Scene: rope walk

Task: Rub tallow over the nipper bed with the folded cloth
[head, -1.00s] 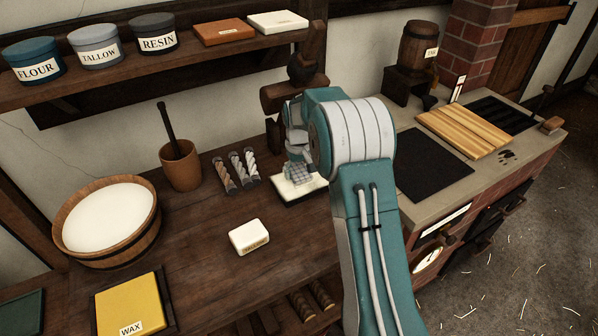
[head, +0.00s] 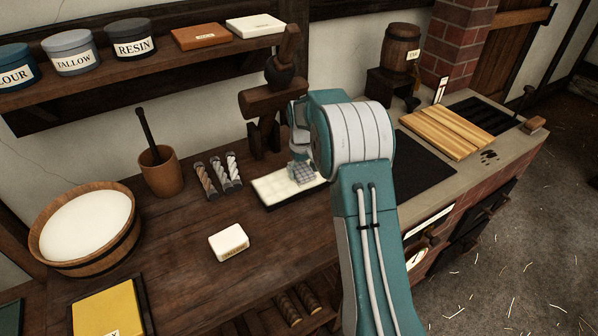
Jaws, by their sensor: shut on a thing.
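The nipper bed looks to be the pale slab in a dark frame (head: 272,189) on the bench, below a dark wooden post-like stand (head: 270,110). The folded cloth (head: 303,173) is a small grey checked pad at the right part of the slab. My gripper (head: 301,160) is shut on the cloth from above, and the cloth appears to touch the slab. My arm hides the slab's right end and part of the gripper. A white block of tallow (head: 228,242) with a label lies on the bench in front, apart from the gripper.
Several rope samples (head: 218,175) and a mortar with pestle (head: 160,170) stand left of the slab. A tub of white stuff (head: 85,228) and a yellow wax block (head: 108,308) are farther left. A dark plate (head: 425,165) lies right. Bench around the tallow is clear.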

